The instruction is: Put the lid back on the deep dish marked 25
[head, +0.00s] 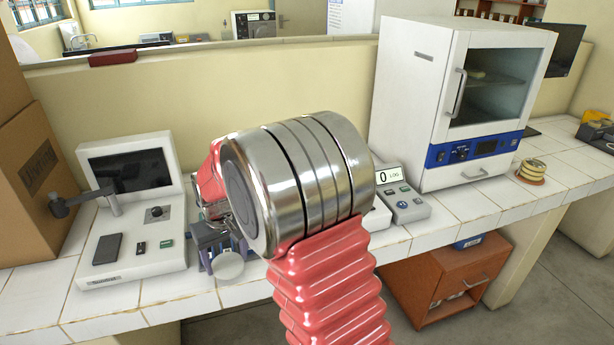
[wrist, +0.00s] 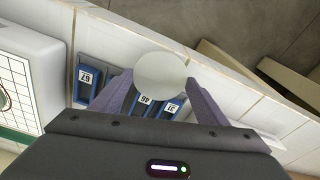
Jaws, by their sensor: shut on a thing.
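My gripper (wrist: 158,88) is shut on a pale round lid (wrist: 161,70), which sits between the two purple-grey finger tips in the wrist view. In the head view the lid (head: 229,265) shows as a pale disc over the bench's front part, just below my wrist. Blue holders with number labels lie beyond the lid in the wrist view. They read 67 (wrist: 86,86), 46 (wrist: 143,103) and 31 (wrist: 172,108), and the lid and fingers partly cover them. I see no label reading 25, and I cannot make out the deep dish.
A white instrument with a dark screen (head: 127,170) stands left of my gripper. A scale with a display (head: 403,203) stands to the right. Farther right are a white incubator (head: 419,95) with a glass door and a small stack of yellowish dishes (head: 533,167). Tiles between these are clear.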

